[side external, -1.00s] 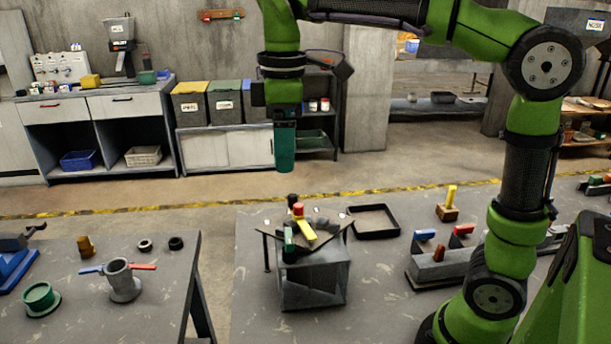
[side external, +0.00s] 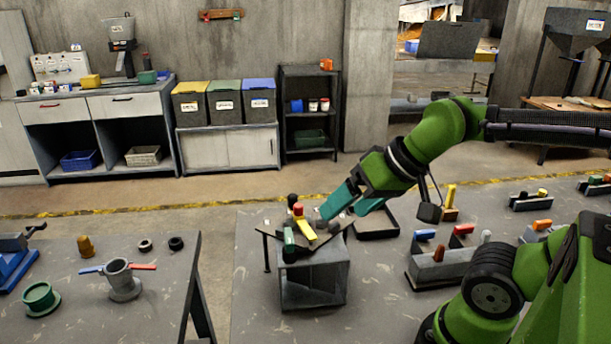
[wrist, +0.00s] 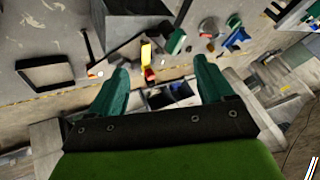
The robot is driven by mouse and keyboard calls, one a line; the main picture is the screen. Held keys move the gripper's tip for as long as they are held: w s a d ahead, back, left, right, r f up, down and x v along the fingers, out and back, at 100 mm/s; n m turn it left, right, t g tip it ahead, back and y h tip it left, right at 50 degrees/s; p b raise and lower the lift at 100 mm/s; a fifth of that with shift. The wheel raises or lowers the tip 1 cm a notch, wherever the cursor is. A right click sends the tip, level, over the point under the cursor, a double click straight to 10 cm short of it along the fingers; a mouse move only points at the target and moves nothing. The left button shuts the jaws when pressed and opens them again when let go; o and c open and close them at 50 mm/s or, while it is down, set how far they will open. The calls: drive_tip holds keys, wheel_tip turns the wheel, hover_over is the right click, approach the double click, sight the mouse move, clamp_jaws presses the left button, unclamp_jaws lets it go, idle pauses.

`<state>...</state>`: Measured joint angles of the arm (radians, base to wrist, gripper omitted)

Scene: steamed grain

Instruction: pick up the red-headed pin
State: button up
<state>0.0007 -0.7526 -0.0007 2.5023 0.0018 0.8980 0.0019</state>
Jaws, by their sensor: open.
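A small piece with a red head (side external: 298,211) and a yellow part below it stands on the dark tilted top of a small grey stand (side external: 313,283) in the side view. In the wrist view the red head (wrist: 149,74) and yellow part (wrist: 146,53) show between my fingers. I cannot tell whether red and yellow are one piece. My gripper (side external: 338,208) has teal fingers and slants down to the left, just right of the stand's top. In the wrist view my gripper (wrist: 160,65) is open with nothing held.
A dark piece (side external: 292,199) and a green piece (side external: 289,242) are close to the red head. A black tray (side external: 376,236) lies right of the stand, partly behind my gripper. A rack with coloured pieces (side external: 440,268) stands further right. A second table (side external: 150,310) is at left.

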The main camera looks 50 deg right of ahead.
drive_tip(key=c, duration=0.5)
drive_tip(key=w+d+r+n+g+h, duration=0.1)
drive_tip(key=w+d+r+n+g, duration=0.2)
drive_tip(key=w, duration=0.5)
drive_tip(key=w+d+r+g+h, duration=0.1)
drive_tip(key=w+d+r+g, duration=0.1)
drive_tip(key=w+r+g, duration=0.45)
drive_tip(key=t, duration=0.2)
hover_over(298, 205)
drive_tip(key=shift+n, duration=0.3)
drive_tip(key=f, duration=1.1)
drive_tip(key=shift+w, duration=0.25)
drive_tip(key=shift+s+f, duration=0.2)
drive_tip(key=shift+f, duration=2.55)
